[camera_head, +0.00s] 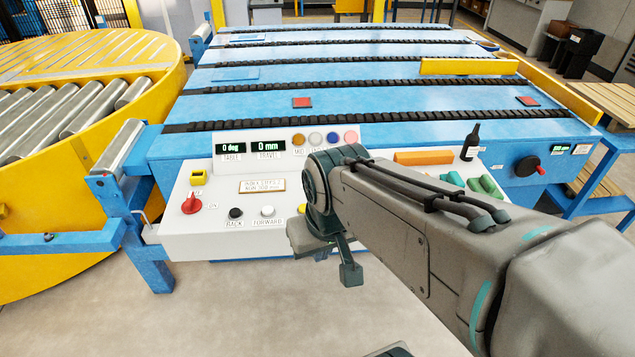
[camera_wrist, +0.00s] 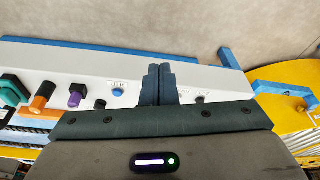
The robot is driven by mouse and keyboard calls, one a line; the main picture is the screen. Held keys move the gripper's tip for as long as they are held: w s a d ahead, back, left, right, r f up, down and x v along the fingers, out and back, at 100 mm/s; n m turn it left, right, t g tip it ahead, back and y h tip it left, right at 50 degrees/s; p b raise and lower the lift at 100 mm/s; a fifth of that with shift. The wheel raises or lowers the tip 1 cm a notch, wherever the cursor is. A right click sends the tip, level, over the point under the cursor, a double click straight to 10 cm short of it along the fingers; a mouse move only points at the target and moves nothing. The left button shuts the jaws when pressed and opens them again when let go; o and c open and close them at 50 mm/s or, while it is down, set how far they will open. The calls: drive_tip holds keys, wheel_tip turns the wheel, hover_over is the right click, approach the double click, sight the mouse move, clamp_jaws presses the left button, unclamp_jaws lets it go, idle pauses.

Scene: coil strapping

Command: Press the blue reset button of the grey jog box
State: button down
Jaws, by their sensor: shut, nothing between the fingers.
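The light grey jog box (camera_head: 210,235) is the sloped panel at the front of the blue conveyor table. It also shows in the wrist view (camera_wrist: 215,82), turned the other way up. A small blue button (camera_wrist: 118,92) sits beside a small label there, left of my fingers. In the head view my arm covers that part of the panel, so I cannot make out the button. My gripper (camera_wrist: 158,68) is shut and empty, its fingers together over the box. Its dark end (camera_head: 350,275) shows near the box's front edge; contact cannot be told.
A red switch (camera_head: 191,204), black BACK button (camera_head: 235,213) and white FORWARD button (camera_head: 268,211) stand on the left part. A blue round lamp or button (camera_head: 333,138) is in the upper row. Purple (camera_wrist: 76,96) and orange (camera_wrist: 42,98) controls stand left of the blue button.

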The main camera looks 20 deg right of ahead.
drive_tip(key=w+d+f+n+h+p, duration=0.3)
drive_tip(key=w+d+n+h+p, duration=0.1)
drive_tip(key=w, duration=0.8)
drive_tip(key=w+d+f+n+h+p, duration=0.3)
drive_tip(key=w+d+n+p, duration=0.3)
drive_tip(key=w+d+n, duration=0.3)
drive_tip(key=w+d+h, duration=0.1)
drive_tip(key=w, duration=0.3)
drive_tip(key=shift+w+d+h, duration=0.15)
drive_tip(key=shift+d+h, duration=0.15)
drive_tip(key=shift+d, duration=0.05)
drive_tip(key=shift+f, duration=0.2)
wheel_tip(320, 180, down, 9)
drive_tip(key=b, duration=0.6)
drive_tip(key=shift+r, duration=0.15)
idle(0.6)
drive_tip(key=shift+f+b, duration=0.4)
